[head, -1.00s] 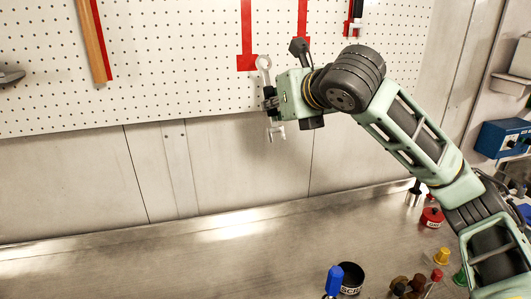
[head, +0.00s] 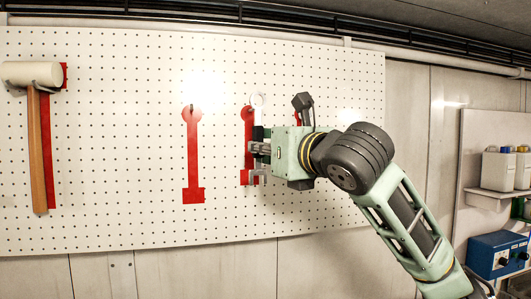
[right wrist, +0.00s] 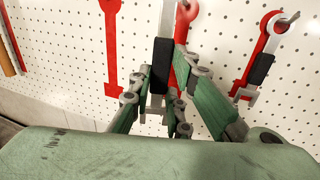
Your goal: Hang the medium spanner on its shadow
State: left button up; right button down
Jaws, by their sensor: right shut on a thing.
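My right gripper (head: 260,149) is shut on a spanner (head: 258,101), pale with a black grip, held upright with its ring end up. In the right wrist view, the gripper (right wrist: 156,101) grips the spanner (right wrist: 161,65) by its black handle; its ring end is out of frame. A red spanner shadow (head: 247,140) is just behind and left of the spanner in the head view. In the right wrist view, this shadow (right wrist: 183,45) shows right of the spanner, with a hook at its top. Whether the spanner touches the board is unclear. My left gripper is not in view.
An empty red shadow (head: 193,155) is to the left. A mallet (head: 40,130) hangs farther left on the pegboard (head: 120,150). Another spanner (right wrist: 261,70) hangs on its red shadow at the right. A blue box (head: 497,253) and white containers (head: 498,170) are far right.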

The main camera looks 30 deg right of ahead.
jog(key=w+d+f, duration=0.1)
jog(key=w+d, duration=0.1)
jog(key=w, duration=0.6)
jog(key=shift+w+d+f, duration=0.15)
jog(key=shift+d+f, duration=0.2)
dwell(0.5)
jog(key=shift+f, duration=0.1)
dwell(0.3)
jog(key=c, duration=1.6)
grip_release()
jog(key=shift+o, duration=0.2)
jog(key=s, duration=1.2)
